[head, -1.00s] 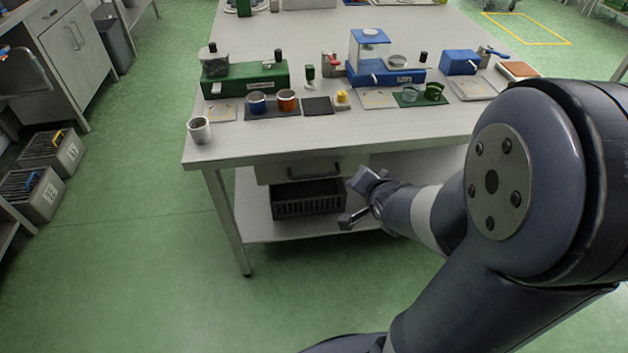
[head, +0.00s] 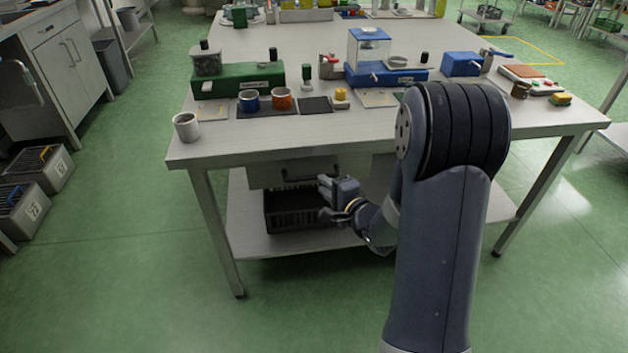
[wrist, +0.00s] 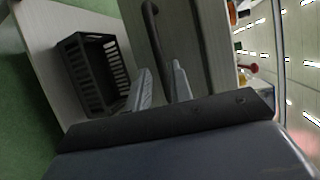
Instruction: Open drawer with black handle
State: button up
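The drawer (head: 262,175) is a pale grey front under the near edge of the workbench, and it looks closed. Its black bar handle (head: 300,177) runs across the front; part of it shows in the wrist view (wrist: 151,14) beyond the fingertips. My gripper (head: 323,199) is in front of the drawer, at its lower right, just below the handle's right end.
A black slotted crate (head: 290,220) sits on the lower shelf (head: 245,238) under the drawer. The bench top (head: 225,150) carries a white cup (head: 186,127) near its left corner and several devices and cups. Green floor in front is clear.

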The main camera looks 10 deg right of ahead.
aim_at(314, 176)
jog(key=b+x, duration=0.1)
jog(key=x, duration=0.5)
jog(key=shift+c, duration=0.3)
grip_shut()
